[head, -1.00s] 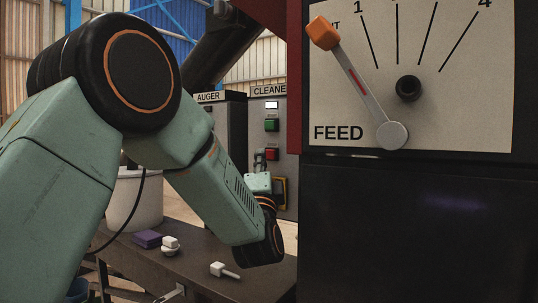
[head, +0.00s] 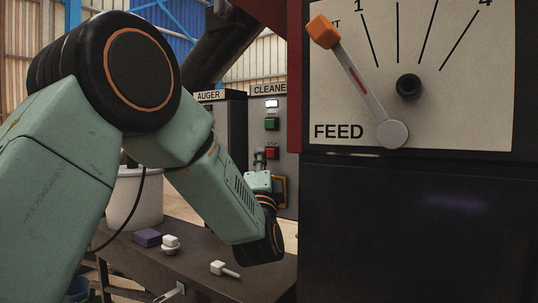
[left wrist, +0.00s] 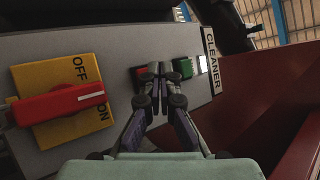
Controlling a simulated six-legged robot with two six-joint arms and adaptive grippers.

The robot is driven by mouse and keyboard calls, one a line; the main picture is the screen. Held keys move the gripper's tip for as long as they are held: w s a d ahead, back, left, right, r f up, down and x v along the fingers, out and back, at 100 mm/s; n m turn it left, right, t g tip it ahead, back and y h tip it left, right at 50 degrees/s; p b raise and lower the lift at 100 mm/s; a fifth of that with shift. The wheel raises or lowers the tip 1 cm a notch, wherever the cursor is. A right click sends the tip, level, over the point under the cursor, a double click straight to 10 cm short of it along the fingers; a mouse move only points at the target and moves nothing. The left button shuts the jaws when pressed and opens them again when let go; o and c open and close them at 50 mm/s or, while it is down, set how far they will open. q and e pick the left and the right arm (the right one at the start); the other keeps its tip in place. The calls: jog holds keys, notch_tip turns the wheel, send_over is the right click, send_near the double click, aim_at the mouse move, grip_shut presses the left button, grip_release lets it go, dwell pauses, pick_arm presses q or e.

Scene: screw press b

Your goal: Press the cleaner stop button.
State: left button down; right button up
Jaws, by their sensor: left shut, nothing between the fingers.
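The cleaner panel (head: 288,134), labelled CLEANER, stands beyond the table. Its red stop button (head: 272,154) is below the green button (head: 271,124). My left gripper (head: 260,156) is shut and empty, with its tips just left of the red button in the head view. In the left wrist view the closed fingertips (left wrist: 158,72) are in front of the panel and hide much of the red button's area. The green button (left wrist: 183,67) shows just right of them. I cannot tell whether the tips touch the button. My right gripper is not in view.
A red rotary switch (left wrist: 58,104) on a yellow plate is on the same panel. The table (head: 205,262) below holds a purple block (head: 147,238) and small white pieces. The feed dial board (head: 450,90) with its orange-knobbed lever stands close on the right.

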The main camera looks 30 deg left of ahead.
pick_arm(q)
jog(key=shift+w, duration=0.1)
dwell(0.3)
jog(key=shift+w, duration=0.35)
jog(key=shift+w+d+p, duration=0.1)
jog(key=shift+w+p, duration=0.35)
dwell(0.7)
jog(key=shift+s, duration=0.9)
jog(key=shift+s+a+p, duration=0.15)
jog(key=shift+s+p, duration=0.1)
jog(key=shift+s, duration=1)
jog(key=shift+s+a+p, duration=0.15)
jog(key=shift+s+p, duration=0.05)
jog(key=shift+s, duration=1.05)
